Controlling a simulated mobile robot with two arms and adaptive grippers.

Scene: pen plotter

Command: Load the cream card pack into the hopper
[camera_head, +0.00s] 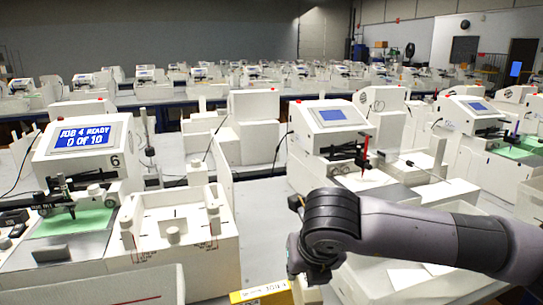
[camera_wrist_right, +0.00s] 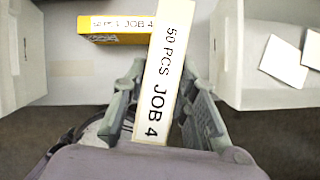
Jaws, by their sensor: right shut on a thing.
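The cream card pack (camera_wrist_right: 168,60), labelled "50 PCS JOB 4", stands out between the fingers of my right gripper (camera_wrist_right: 163,82) in the right wrist view. The gripper is shut on it. In the head view my right gripper (camera_head: 312,268) hangs at the lower middle, pointing down, its fingers mostly hidden. The white open hopper (camera_head: 152,243) with several short posts appears to be the tray left of it, beside the plotter (camera_head: 85,150) whose screen reads "JOB 4 READY 0 OF 10". The gripper is apart from this tray. My left gripper is not in view.
A yellow pack (camera_wrist_right: 112,28) marked "JOB 4" lies just beyond the held pack; its edge shows in the head view (camera_head: 262,293). White bins flank it in the wrist view, the right one (camera_wrist_right: 262,85) with white cards. Another plotter (camera_head: 335,130) stands behind my right arm.

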